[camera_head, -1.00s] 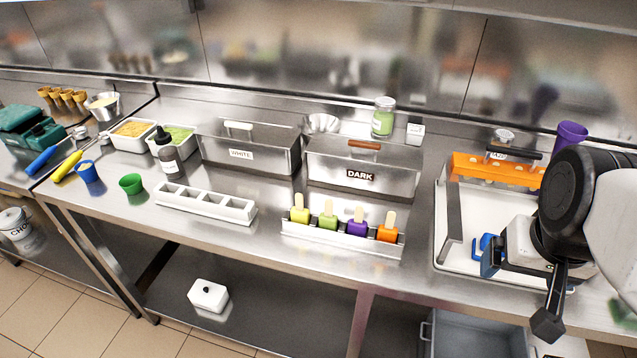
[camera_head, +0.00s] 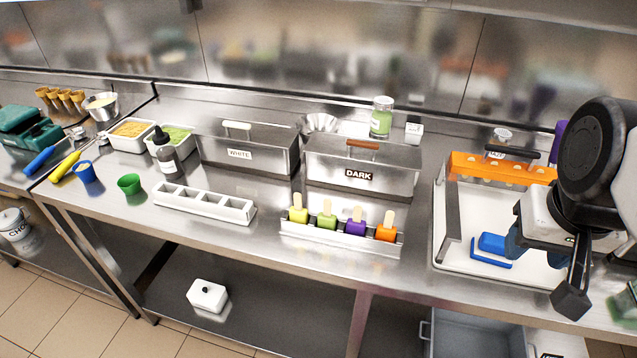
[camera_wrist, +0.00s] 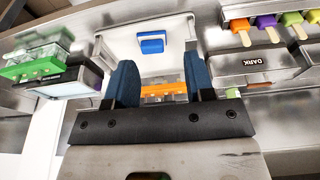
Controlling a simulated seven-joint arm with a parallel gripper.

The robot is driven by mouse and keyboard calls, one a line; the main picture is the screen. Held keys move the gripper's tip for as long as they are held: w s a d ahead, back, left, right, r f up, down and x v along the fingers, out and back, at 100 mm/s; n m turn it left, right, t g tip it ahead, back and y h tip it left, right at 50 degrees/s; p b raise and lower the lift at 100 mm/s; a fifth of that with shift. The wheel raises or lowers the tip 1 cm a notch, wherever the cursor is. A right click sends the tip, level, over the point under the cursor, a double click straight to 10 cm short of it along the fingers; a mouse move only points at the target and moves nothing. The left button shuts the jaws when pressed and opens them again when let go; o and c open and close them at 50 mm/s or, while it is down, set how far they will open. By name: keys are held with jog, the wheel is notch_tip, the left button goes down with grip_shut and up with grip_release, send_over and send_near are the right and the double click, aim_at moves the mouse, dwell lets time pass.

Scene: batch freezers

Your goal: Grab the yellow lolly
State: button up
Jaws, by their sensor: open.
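The yellow lolly (camera_head: 298,214) stands stick up at the left end of a metal rack (camera_head: 340,243) in the head view. A green lolly (camera_head: 327,220), a purple lolly (camera_head: 356,226) and an orange lolly (camera_head: 386,231) stand to its right. In the wrist view the yellow lolly (camera_wrist: 314,16) is at the top right edge, partly cut off. My gripper (camera_wrist: 160,78) is open and empty, its blue fingers apart. In the head view it is over the white tray on the right, well away from the yellow lolly.
The white tray (camera_head: 450,255) holds a blue item (camera_head: 490,243) and an orange rack (camera_head: 475,166). The DARK box (camera_head: 330,178) and WHITE box (camera_head: 225,158) stand behind the lollies. An empty white mould (camera_head: 170,200) lies left of them. Bare counter (camera_head: 270,205) shows between.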

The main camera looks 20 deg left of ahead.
jog(key=m+t, duration=1.2)
jog(key=m, duration=2.4)
send_over(297, 198)
jog(key=s, duration=0.5)
jog(key=f, duration=1.4)
jog(key=shift+s+f, duration=0.2)
jog(key=shift+x, duration=1.3)
